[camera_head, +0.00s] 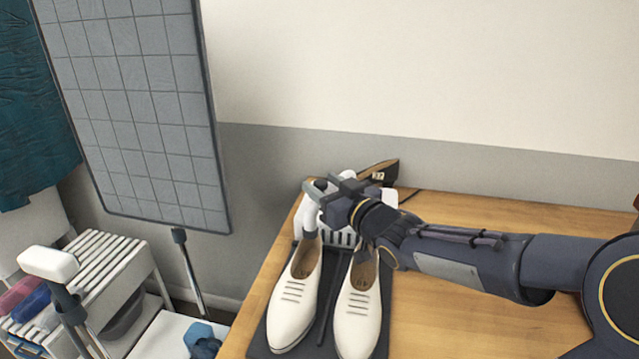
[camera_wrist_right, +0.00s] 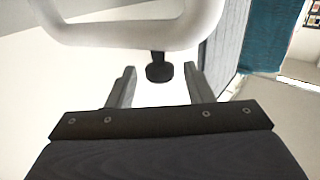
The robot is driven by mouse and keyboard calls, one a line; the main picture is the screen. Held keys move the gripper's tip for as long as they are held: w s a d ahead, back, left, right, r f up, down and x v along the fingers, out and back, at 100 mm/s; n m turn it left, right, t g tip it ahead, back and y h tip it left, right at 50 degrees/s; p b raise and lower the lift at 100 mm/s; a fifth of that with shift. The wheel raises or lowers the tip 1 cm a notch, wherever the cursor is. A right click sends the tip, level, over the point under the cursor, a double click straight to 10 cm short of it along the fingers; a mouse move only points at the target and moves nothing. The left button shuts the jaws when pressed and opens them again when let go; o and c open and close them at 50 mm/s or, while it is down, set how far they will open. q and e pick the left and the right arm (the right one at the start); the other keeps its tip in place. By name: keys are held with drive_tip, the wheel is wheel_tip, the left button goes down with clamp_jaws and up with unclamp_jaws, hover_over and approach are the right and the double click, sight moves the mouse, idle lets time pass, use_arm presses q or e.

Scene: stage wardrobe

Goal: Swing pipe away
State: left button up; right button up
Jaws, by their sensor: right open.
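A pair of white lace-up shoes, the left one (camera_head: 294,300) and the right one (camera_head: 356,312), stands on a dark mat (camera_head: 383,325) on the wooden table. A white pipe (camera_head: 309,220) with a grey lower end reaches into the left shoe's opening. A white slatted body (camera_head: 338,238) stands behind the shoes. My right gripper (camera_head: 322,190) is open at the top of the pipe and partly hides it. In the right wrist view, a white curved tube (camera_wrist_right: 130,32) crosses above the open fingers (camera_wrist_right: 156,88); I cannot tell whether they touch it. My left gripper is not in view.
A dark pointed object with a gold mark (camera_head: 372,172) lies at the back of the table (camera_head: 480,330). A large gridded panel (camera_head: 140,110) stands at the left. A white slatted rack (camera_head: 100,265) and a white-topped post (camera_head: 48,263) stand below left.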

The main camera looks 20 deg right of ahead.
drive_tip(key=shift+w+a, duration=0.15)
drive_tip(key=shift+w, duration=0.6)
clamp_jaws()
